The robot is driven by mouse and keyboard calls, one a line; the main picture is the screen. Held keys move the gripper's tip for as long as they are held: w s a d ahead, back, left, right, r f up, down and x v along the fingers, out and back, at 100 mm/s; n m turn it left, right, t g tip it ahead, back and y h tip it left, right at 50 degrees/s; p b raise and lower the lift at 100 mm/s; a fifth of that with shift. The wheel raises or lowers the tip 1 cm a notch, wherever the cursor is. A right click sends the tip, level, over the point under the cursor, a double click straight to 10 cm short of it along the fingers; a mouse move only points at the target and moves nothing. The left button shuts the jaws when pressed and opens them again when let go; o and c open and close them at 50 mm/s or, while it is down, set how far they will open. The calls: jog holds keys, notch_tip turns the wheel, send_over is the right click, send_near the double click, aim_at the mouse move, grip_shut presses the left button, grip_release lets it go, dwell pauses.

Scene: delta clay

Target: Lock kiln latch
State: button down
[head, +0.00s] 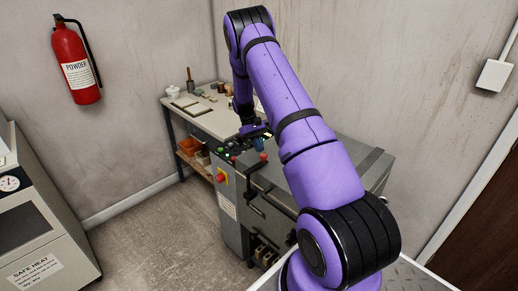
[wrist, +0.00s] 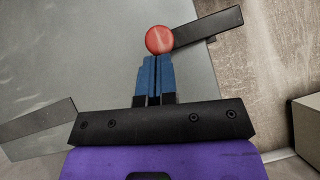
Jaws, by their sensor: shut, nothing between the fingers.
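The kiln (head: 275,195) is a grey metal box with a flat lid, partly hidden behind my purple arm in the head view. Its latch shows as a dark lever with a round red knob (head: 263,156) near the lid's left front. In the wrist view the red knob (wrist: 159,39) is just past my fingertips, with a black bar (wrist: 210,27) running from it to the right. My gripper (wrist: 154,60) has its blue fingers together, with nothing between them. I cannot tell whether the tips touch the knob. In the head view my gripper (head: 261,147) is just above the knob.
A workbench (head: 215,122) with small pots and tools stands behind. A fire extinguisher (head: 76,62) hangs on the wall. Open floor (head: 165,235) lies at the left front.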

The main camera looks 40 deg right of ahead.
jog(key=v, duration=1)
jog(key=shift+w+a+r, duration=0.1)
jog(key=s+a+r+t, duration=0.2)
jog(key=s+a+r, duration=0.3)
jog(key=r, duration=0.4)
jog(key=s+a+r+t+h, duration=0.1)
jog(key=s+a+r+t, duration=0.15)
jog(key=a+r, duration=0.5)
jog(key=s+a+r+t, duration=0.2)
jog(key=s+a+r, duration=0.2)
jog(key=r, duration=0.6)
jog(key=s+a+r+n+t, duration=0.1)
jog(key=s+a+t, duration=0.2)
jog(key=s, duration=0.9)
jog(key=s+a+r+n+t, duration=0.1)
jog(key=s+a+r+t, duration=0.1)
jog(key=s+a, duration=0.7)
jog(key=s+t, duration=0.1)
jog(key=s, duration=0.3)
jog(key=shift+a+r, duration=0.25)
jog(key=shift+a, duration=0.15)
jog(key=shift+t, duration=0.25)
